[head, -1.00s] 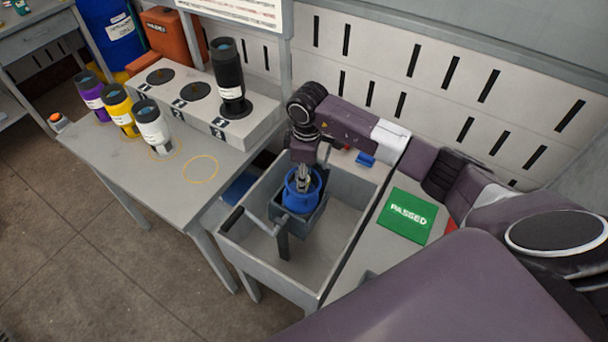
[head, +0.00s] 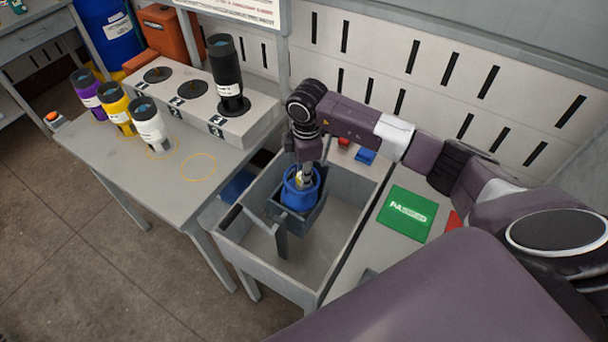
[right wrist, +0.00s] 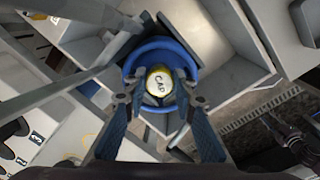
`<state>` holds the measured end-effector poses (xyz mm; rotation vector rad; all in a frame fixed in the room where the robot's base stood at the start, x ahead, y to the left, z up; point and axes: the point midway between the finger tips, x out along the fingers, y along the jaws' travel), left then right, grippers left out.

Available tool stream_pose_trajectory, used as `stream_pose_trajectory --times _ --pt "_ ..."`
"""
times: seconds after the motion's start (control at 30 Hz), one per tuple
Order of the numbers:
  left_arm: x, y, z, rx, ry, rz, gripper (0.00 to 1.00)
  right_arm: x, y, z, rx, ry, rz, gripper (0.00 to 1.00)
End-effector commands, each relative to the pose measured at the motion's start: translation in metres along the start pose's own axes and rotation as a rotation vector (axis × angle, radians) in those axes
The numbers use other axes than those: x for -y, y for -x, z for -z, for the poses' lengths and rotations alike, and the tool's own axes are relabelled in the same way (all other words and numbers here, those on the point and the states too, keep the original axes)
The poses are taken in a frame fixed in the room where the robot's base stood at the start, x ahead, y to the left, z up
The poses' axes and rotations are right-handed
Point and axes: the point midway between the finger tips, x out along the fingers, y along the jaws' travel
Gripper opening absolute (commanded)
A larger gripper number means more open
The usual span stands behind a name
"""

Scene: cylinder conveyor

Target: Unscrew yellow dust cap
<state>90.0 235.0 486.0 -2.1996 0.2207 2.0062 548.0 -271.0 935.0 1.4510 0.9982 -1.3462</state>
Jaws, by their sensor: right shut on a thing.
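The yellow dust cap (right wrist: 160,82), marked "CAP", sits in the middle of a blue ring-shaped collar (right wrist: 182,52) in the right wrist view. In the head view the blue cylinder top (head: 300,197) stands upright in a grey holder inside the sink-like tray (head: 323,255). A little yellow of the cap shows under my right gripper (head: 304,176). In the right wrist view my right gripper (right wrist: 160,93) has one finger on each side of the cap, shut on it from above. The cylinder's lower part is hidden by the holder. I do not make out my left gripper.
A grey clamp bar (head: 281,240) stands beside the holder. The left table (head: 185,205) bears purple, yellow and white cylinders. A black cylinder (head: 226,70) stands on the numbered rack (head: 250,118). A green card (head: 407,214) lies right of the tray.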

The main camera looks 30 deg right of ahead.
Motion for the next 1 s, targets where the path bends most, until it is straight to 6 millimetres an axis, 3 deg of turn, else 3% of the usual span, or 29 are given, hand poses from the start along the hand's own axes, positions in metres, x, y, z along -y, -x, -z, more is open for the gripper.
stream_pose_trajectory --times 0.13,0.53,0.8,1.0 --pt "0.0 -0.006 -0.001 0.0 0.0 0.0 0.4 -0.001 -0.001 0.001 -0.003 0.13 -0.012 0.0" --pt "0.0 -0.009 -0.001 0.0 0.0 0.0 0.4 0.0 0.0 0.002 -0.005 0.19 -0.016 0.0" --pt "0.0 -0.029 -0.002 0.0 0.0 0.0 0.4 -0.001 -0.002 0.001 -0.006 0.548 -0.044 0.0" --pt "0.0 -0.032 -0.003 0.0 0.0 0.0 0.4 0.0 0.0 0.002 -0.006 0.671 -0.051 0.0"
